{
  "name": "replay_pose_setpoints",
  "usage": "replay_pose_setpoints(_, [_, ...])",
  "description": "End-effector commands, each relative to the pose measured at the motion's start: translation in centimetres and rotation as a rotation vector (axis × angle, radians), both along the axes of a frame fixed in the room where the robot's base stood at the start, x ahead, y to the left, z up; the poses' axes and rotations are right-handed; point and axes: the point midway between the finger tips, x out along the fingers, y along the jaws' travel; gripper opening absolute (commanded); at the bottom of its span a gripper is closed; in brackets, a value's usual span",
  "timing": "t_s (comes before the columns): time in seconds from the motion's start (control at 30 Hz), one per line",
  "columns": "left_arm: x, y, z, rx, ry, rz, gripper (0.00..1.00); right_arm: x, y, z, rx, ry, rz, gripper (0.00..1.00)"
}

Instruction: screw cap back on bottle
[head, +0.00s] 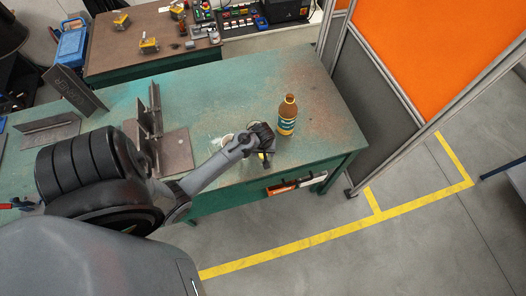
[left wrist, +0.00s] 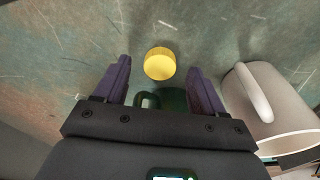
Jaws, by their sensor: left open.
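The brown bottle (head: 288,117) with a teal and pale label stands upright on the green workbench, right of my left gripper (head: 265,156) in the head view. Its mouth is too small to make out clearly. The yellow cap (left wrist: 160,64) lies on the worn bench top in the left wrist view, apart from the bottle. My left gripper is open, its two purple fingers on either side of the cap in that view. I cannot tell whether either finger touches it. My right gripper is in neither view.
A white mug (left wrist: 268,104) lies close to the right finger; a dark green mug-like thing (left wrist: 172,99) shows between the fingers. Steel plates and an angled bracket (head: 154,125) stand left on the workbench (head: 325,125). The bench's right end is mostly clear.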

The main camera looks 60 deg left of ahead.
Motion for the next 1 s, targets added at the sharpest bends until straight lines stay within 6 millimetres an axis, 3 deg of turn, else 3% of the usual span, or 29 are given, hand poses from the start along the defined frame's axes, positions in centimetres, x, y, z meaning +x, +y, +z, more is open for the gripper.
replay_pose_setpoints(0.13, [0.05, 0.15, -1.02, 0.0, 0.001, 0.0, 0.7, -0.01, 0.02, -0.22, 0.001, 0.0, -0.001, 0.69])
replay_pose_setpoints(0.5, [0.08, 0.14, -1.07, 0.0, 0.0, 0.001, 0.7, 0.01, 0.2, -0.19, 0.008, 0.001, -0.006, 0.69])
replay_pose_setpoints(0.87, [0.07, 0.12, -1.07, 0.0, 0.0, 0.001, 0.15, 0.0, 0.23, -0.19, 0.01, 0.0, -0.007, 0.69])
replay_pose_setpoints(1.0, [0.07, 0.13, -1.06, 0.0, 0.0, 0.001, 0.11, 0.0, 0.21, -0.19, 0.009, 0.0, -0.006, 0.69])
